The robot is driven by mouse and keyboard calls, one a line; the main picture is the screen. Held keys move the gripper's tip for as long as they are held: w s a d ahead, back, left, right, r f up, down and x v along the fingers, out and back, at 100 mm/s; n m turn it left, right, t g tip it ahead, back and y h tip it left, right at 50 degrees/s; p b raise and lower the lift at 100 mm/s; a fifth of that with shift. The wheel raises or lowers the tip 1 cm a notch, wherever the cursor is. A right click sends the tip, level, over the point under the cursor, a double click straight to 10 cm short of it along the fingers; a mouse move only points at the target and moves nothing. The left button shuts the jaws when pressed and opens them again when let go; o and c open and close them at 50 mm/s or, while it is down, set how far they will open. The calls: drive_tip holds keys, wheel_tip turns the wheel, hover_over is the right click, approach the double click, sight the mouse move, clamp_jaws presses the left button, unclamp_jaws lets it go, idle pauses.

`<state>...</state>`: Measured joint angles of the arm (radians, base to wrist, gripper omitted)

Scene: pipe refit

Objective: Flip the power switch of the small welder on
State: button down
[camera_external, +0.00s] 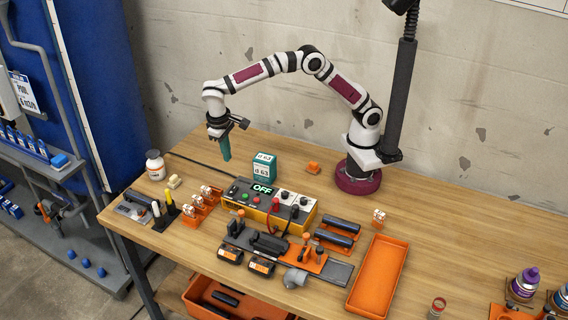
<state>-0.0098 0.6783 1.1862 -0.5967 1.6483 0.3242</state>
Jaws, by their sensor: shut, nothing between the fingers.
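The small welder (263,216) is a yellow box with a dark control panel, standing left of the middle of the bench. Its lit display (262,189) reads OFF. The panel carries small coloured buttons, pale knobs and red and black terminals; I cannot tell which part is the power switch at this size. My gripper (226,157) points down above the bench, behind and left of the welder and apart from it.
A teal labelled canister (264,168) stands just behind the welder. Orange clip holders (201,205) stand to its left, and a clamp fixture (270,243) lies in front. An empty orange tray (378,277) is at the right.

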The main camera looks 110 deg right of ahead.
sight(235, 187)
drive_tip(key=f, duration=0.4)
drive_tip(key=s+f, duration=0.1)
drive_tip(key=f, duration=0.3)
drive_tip(key=d+f, duration=0.1)
drive_tip(key=f, duration=0.3)
drive_tip(key=shift+s+d+f, duration=0.1)
drive_tip(key=shift+s+f, duration=0.05)
drive_tip(key=shift+f, duration=0.2)
